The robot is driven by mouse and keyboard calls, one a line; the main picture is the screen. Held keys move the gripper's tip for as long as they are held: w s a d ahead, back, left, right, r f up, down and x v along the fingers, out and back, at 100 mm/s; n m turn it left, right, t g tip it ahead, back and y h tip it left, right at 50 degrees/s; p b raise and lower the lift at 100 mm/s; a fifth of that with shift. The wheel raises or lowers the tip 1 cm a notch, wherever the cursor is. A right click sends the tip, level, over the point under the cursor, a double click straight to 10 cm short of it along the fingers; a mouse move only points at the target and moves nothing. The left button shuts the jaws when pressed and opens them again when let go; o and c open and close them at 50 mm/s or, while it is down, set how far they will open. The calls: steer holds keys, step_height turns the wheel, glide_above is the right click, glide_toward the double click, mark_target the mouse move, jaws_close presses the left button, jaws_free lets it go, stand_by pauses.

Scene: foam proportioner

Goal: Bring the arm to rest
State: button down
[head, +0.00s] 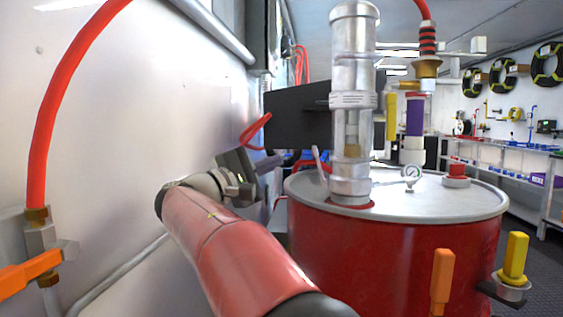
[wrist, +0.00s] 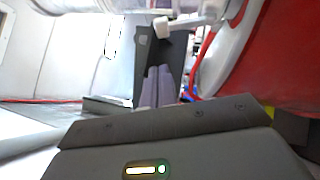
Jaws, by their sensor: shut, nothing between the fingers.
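My arm's red link (head: 225,235) reaches up from the bottom of the head view along the left side of a red drum. My gripper (head: 262,165) is at its far end, between the white wall and the drum, partly hidden by my own wrist. In the wrist view the gripper's grey body fills the bottom, and its fingers (wrist: 158,88) point away from the camera, closed with nothing held. The red drum (head: 390,255) stands close to the right of the gripper; I see no contact, though the exact gap cannot be told.
An orange-handled valve (head: 35,270) with a red hose is at the left. Orange (head: 442,275) and yellow (head: 515,258) handles stick out at the drum's front right. Shelves line the far right.

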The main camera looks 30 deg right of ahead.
steer(key=v, duration=0.7)
steer(key=s+d+f+y, duration=0.3)
steer(key=s+f+y, duration=0.15)
steer(key=f, duration=0.35)
steer(key=s+d+f+y, duration=0.3)
steer(key=s+f+y, duration=0.1)
steer(key=s+f, duration=0.25)
steer(key=s+a+f+m+y, duration=0.2)
steer(key=s+a+f+y, duration=0.4)
steer(key=f, duration=0.3)
steer(key=s+a+f+m+t+y, duration=0.1)
steer(key=s+a+f+m+y, duration=0.2)
steer(key=s+a+f+y, duration=0.2)
steer(key=s+a+f, duration=0.1)
steer(key=s+f, duration=0.2)
steer(key=f, duration=0.2)
steer(key=shift+a+f+y, duration=0.3)
steer(key=shift+y, duration=0.05)
steer(key=shift+s, duration=0.15)
